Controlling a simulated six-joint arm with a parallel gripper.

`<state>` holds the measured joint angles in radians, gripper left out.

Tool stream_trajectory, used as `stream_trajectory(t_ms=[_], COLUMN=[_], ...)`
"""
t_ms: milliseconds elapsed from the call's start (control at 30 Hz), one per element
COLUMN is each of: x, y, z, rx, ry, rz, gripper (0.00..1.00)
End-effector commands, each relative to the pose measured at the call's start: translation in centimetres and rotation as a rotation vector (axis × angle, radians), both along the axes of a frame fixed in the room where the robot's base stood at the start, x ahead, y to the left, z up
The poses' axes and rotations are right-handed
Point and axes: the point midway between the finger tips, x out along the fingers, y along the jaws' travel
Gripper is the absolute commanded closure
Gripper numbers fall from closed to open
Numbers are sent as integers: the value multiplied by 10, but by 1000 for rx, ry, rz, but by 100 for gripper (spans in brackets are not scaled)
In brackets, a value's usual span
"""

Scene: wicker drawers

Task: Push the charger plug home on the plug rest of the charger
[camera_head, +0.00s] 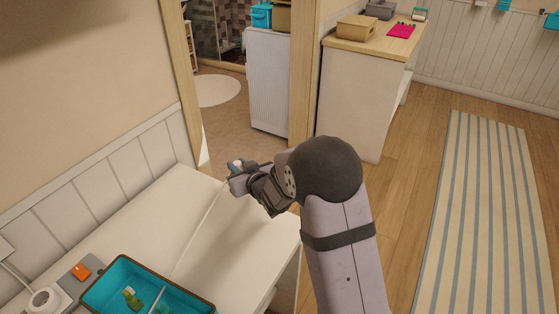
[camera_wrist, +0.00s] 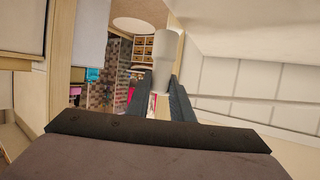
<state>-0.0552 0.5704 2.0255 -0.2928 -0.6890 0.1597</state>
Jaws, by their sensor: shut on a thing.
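My gripper (camera_head: 238,173) is raised above the far right end of the white counter, near the doorway. It is shut on the charger plug, a pale, rounded piece that shows small in the head view (camera_head: 236,163). In the wrist view the plug (camera_wrist: 166,58) sticks out past the dark fingertips (camera_wrist: 163,95). A thin pale cord runs from near my gripper down and left across the counter. At the lower left is a grey base (camera_head: 66,283) with an orange block and a white round socket-like part (camera_head: 45,299). I cannot tell which part is the plug rest.
A teal tray (camera_head: 120,262) with a small green item stands beside the grey base. The white counter (camera_head: 150,225) is clear between the tray and my gripper. A panelled wall (camera_head: 90,190) borders the counter at the left.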

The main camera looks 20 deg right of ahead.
Motion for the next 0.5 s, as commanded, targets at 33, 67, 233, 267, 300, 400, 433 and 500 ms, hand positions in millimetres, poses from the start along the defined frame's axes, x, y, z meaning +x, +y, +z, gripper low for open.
stream_trajectory(t_ms=[33,67,233,267,300,400,433,500], x=[-3,-6,-26,-30,-37,-56,-62,-78], y=[24,37,109,122,138,178,190,216], z=[8,10,22,24,26,33,35,39], rx=[0,0,0,0,0,1,1,0], ry=[-2,-3,-2,-2,-1,-2,-2,-2], rz=[57,89,270,303,345,452,484,560], gripper=[100,100,100,100,100,100,100,100])
